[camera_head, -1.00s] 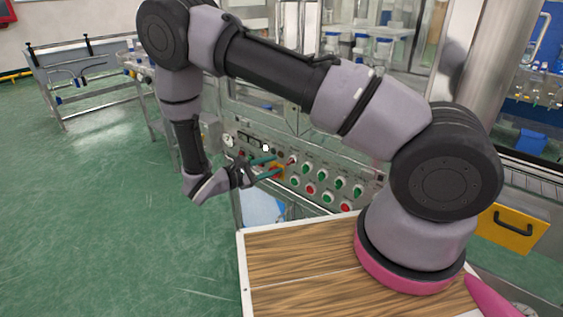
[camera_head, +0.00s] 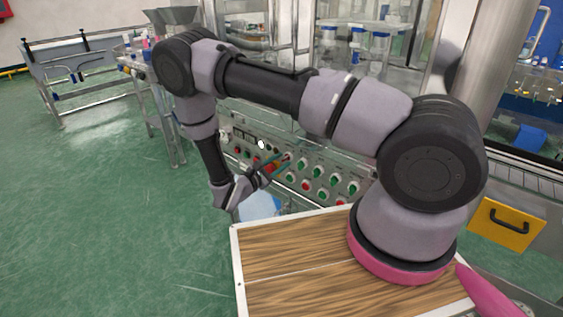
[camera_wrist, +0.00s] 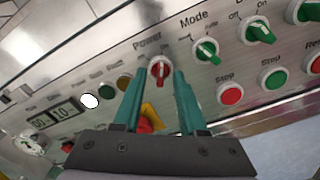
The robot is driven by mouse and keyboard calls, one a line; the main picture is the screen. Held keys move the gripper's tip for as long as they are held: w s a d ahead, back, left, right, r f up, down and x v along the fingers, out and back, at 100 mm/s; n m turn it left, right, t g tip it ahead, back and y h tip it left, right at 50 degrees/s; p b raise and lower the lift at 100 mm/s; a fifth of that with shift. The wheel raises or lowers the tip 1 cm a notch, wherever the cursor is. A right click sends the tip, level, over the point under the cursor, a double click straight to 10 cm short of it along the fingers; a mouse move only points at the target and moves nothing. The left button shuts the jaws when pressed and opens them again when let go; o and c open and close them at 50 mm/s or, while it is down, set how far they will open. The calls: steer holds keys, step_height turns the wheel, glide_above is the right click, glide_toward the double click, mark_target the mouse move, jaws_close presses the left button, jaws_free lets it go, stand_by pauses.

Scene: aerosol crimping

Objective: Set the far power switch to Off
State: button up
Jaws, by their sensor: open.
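The power switch is a red rotary knob (camera_wrist: 159,70) under the label "Power" in the wrist view, on a grey control panel (camera_wrist: 170,33). Its handle stands close to upright in that view; I cannot tell its setting. My gripper (camera_wrist: 156,82) is open, with its two green fingers on either side of the knob. I cannot tell whether they touch it. In the head view my gripper (camera_head: 280,161) is at the panel, and the knob is hard to make out behind the fingers. A second power switch is not clearly seen.
A green mode knob (camera_wrist: 207,50) is right of the power switch, with red (camera_wrist: 230,96) and green (camera_wrist: 274,79) buttons below. A red button on a yellow base (camera_wrist: 148,117) is partly hidden behind my fingers. Small displays (camera_wrist: 52,115) are at the left.

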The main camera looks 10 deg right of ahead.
steer(key=shift+w+d, duration=0.2)
steer(key=shift+d, duration=0.1)
jaws_close()
steer(key=n, duration=1.1)
steer(key=shift+n, duration=0.4)
stand_by(0.5)
